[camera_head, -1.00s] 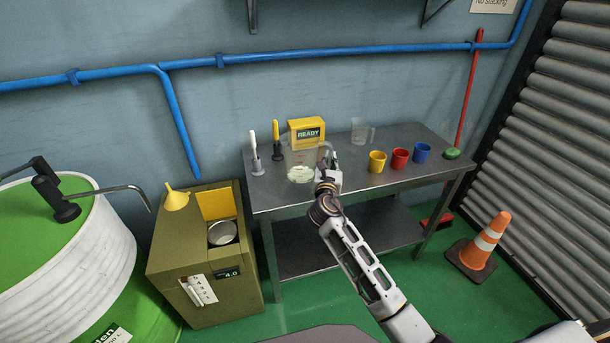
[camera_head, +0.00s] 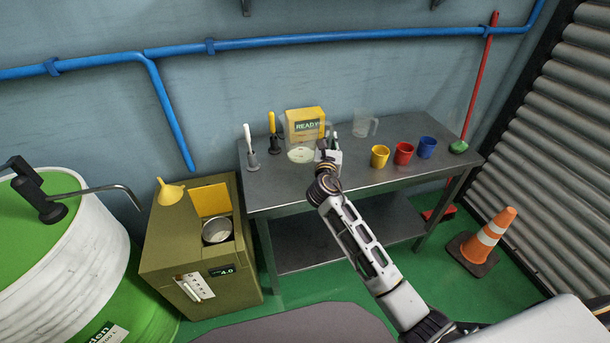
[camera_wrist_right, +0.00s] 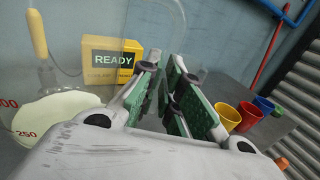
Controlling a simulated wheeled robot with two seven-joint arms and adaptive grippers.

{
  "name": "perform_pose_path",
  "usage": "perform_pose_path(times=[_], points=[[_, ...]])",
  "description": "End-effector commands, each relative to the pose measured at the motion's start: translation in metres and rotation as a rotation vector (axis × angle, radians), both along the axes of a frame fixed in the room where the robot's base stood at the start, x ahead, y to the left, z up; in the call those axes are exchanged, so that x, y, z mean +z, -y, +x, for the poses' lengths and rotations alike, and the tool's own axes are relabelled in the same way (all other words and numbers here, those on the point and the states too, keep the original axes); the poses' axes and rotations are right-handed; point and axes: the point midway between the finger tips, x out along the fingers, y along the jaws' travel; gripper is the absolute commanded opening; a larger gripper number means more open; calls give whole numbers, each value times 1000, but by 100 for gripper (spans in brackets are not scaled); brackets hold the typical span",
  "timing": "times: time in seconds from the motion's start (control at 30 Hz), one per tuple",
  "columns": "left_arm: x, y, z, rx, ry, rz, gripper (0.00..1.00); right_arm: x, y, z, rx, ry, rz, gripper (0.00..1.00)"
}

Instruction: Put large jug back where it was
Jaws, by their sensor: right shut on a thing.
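The large jug (camera_head: 301,154) is clear, with a whitish disc showing at its bottom, and it is at the left half of the steel table. In the right wrist view its clear wall with red marks (camera_wrist_right: 25,133) fills the left side. My right gripper (camera_head: 328,146) is at the jug's right side. Its green-padded fingers (camera_wrist_right: 168,95) are shut on the jug's handle. I cannot tell whether the jug's base touches the table top. My left gripper is not in view.
A yellow READY box (camera_head: 305,125) stands behind the jug. Two brushes in holders, white (camera_head: 249,147) and yellow (camera_head: 274,134), stand to its left. A smaller clear jug (camera_head: 362,123) and yellow (camera_head: 380,156), red (camera_head: 403,153) and blue (camera_head: 427,147) cups stand right on the table (camera_head: 290,188).

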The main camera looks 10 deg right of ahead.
Motion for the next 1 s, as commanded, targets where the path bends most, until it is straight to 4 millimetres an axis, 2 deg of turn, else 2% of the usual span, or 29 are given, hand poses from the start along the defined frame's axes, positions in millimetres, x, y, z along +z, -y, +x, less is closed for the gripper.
perform_pose_path(times=[0.17, 0.53, 0.77, 1.0], points=[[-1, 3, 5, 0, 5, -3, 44, -11, 0, 0, -1, 0, 0, 0], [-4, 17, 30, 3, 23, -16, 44, -56, 0, 0, 0, -1, -1, 0], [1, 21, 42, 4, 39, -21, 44, -62, 0, 0, 0, 1, 0, 0], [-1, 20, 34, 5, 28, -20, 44, -62, 0, 0, 0, 0, 0, 0]])
